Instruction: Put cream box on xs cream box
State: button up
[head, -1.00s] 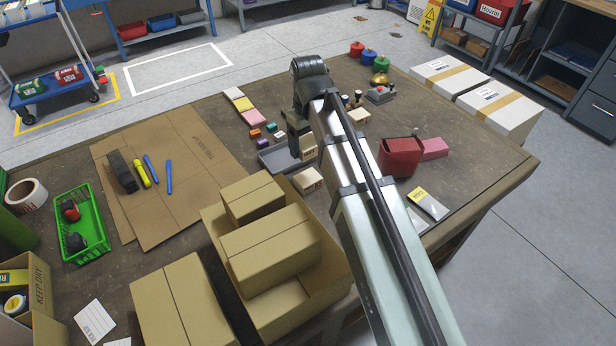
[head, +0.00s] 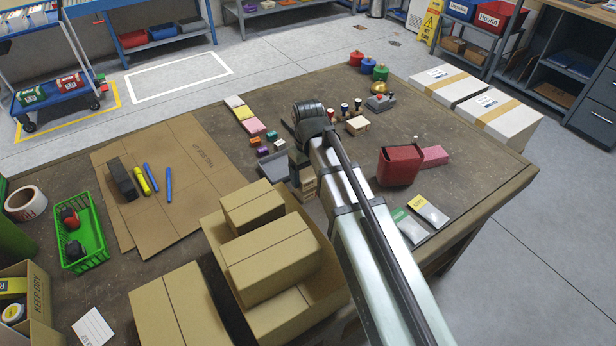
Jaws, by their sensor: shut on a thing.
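My gripper (head: 299,163) points down near the middle of the table and is shut on a small cream box (head: 304,175). The held box is directly above another small cream box (head: 307,190), which I take as the xs cream box, on the table. The two look lined up, one over the other. I cannot tell whether they touch. My gripper and arm hide part of both boxes.
A grey tray (head: 270,168) lies just left of the boxes, with small coloured blocks behind it. Large cardboard boxes (head: 272,257) stand in front.

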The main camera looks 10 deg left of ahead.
aim_at(308, 173)
jog(key=shift+f, duration=0.7)
jog(key=shift+f, duration=0.1)
jog(key=o, duration=1)
notch_tip(308, 173, up, 12)
jog(key=shift+r, duration=0.15)
